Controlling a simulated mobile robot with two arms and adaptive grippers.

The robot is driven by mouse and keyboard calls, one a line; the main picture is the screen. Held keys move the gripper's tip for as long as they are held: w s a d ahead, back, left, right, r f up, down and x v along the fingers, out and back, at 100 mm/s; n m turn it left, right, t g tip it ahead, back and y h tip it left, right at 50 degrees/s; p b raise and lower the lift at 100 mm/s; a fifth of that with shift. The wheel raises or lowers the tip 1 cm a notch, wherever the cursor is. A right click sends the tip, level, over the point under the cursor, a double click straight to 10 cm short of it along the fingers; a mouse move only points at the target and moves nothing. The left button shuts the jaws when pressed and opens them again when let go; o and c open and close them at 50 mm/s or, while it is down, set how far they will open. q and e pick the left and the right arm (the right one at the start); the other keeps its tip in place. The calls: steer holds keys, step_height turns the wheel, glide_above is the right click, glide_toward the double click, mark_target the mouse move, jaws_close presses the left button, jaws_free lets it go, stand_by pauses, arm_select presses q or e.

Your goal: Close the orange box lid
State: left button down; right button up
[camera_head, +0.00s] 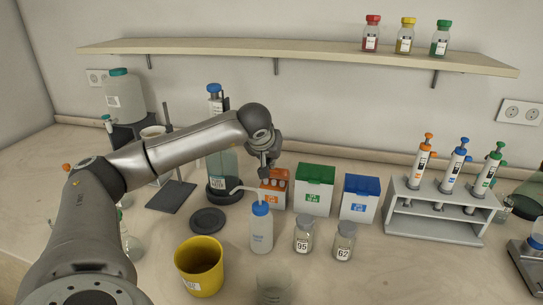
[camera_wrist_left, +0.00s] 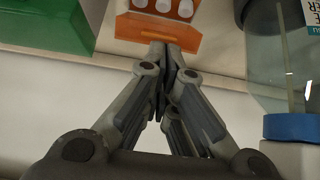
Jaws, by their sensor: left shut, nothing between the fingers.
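The orange box (camera_head: 274,190) stands on the bench, left of the green-lidded box. Its lid is open, and several white-topped items show inside. In the left wrist view the orange box (camera_wrist_left: 157,31) is at the top, with an orange panel behind my fingertips. My left gripper (camera_head: 264,168) is over the top of the orange box, pointing down. In the left wrist view the gripper (camera_wrist_left: 165,47) has its fingers together and empty. Its tips overlap the orange panel; I cannot tell whether they touch it. My right gripper is not in view.
The green-lidded box (camera_head: 314,188) and blue-lidded box (camera_head: 359,198) stand to the right, both closed. A wash bottle (camera_head: 261,230) stands in front, a bottle with a dispenser (camera_head: 222,165) to the left. A yellow cup (camera_head: 199,265) and two jars are nearer.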

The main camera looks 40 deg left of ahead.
arm_select(q)
steer(key=shift+s+d+f, duration=0.1)
steer(key=shift+s+f, duration=0.05)
steer(key=shift+s, duration=0.1)
stand_by(0.6)
steer(key=shift+r+p, duration=1.2)
steer(key=shift+r, duration=0.2)
step_height(320, 180, up, 4)
steer(key=p, duration=0.3)
steer(key=shift+f, duration=0.25)
steer(key=s+d+f+b, duration=0.3)
steer(key=s+f+b, duration=0.2)
steer(key=s+f, duration=0.2)
steer(key=shift+d, duration=0.4)
